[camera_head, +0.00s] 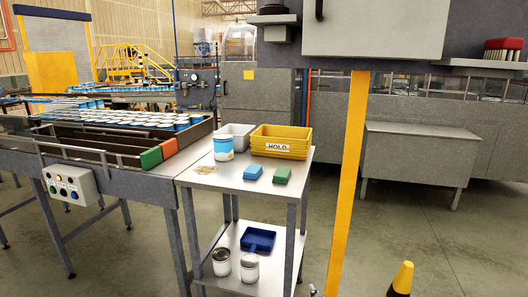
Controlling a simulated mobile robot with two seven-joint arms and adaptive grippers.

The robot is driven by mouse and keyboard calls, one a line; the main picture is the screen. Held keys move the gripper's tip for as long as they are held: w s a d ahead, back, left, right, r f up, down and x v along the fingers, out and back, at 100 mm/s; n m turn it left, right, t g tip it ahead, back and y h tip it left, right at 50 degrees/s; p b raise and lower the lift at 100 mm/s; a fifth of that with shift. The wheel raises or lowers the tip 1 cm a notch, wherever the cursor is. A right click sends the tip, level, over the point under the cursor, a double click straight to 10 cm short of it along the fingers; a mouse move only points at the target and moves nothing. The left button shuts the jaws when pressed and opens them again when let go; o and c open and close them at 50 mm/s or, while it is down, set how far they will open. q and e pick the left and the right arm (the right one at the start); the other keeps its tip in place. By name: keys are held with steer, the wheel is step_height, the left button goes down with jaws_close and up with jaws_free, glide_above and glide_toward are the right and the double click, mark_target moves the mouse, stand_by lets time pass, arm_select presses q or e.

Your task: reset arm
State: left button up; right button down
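Neither of my grippers can be made out in the head view. A small grey shape (314,291) pokes up at the bottom edge, and I cannot tell what it is. A metal cart (215,178) stands in front of me. On its top are a white and blue can (223,148), a yellow bin marked HOLD (281,142), a grey bin (235,136), a blue block (253,172) and a green block (282,175). A tan smear or patch (204,169) lies near the can.
On the cart's lower shelf are a blue dustpan-like tray (258,239) and two cans (221,262). A conveyor with many cans (135,119) adjoins the left side. A yellow post (348,180) rises right of the cart. A yellow-topped cone-like object (402,279) stands lower right.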

steer(key=s+d+f+m+g, duration=0.1)
steer(key=s+f+g, duration=0.1)
steer(key=s+f, duration=0.5)
steer(key=s+d+f+m+g+h, duration=0.1)
steer(key=s+d+f+g, duration=0.1)
steer(key=s+f, duration=0.5)
steer(key=s+d+f+m+g+h, duration=0.1)
steer(key=s+f, duration=0.6)
steer(key=s, duration=0.9)
steer(key=shift+s+d+f+g, duration=0.15)
steer(key=shift+d+f+g, duration=0.15)
steer(key=shift+g, duration=0.2)
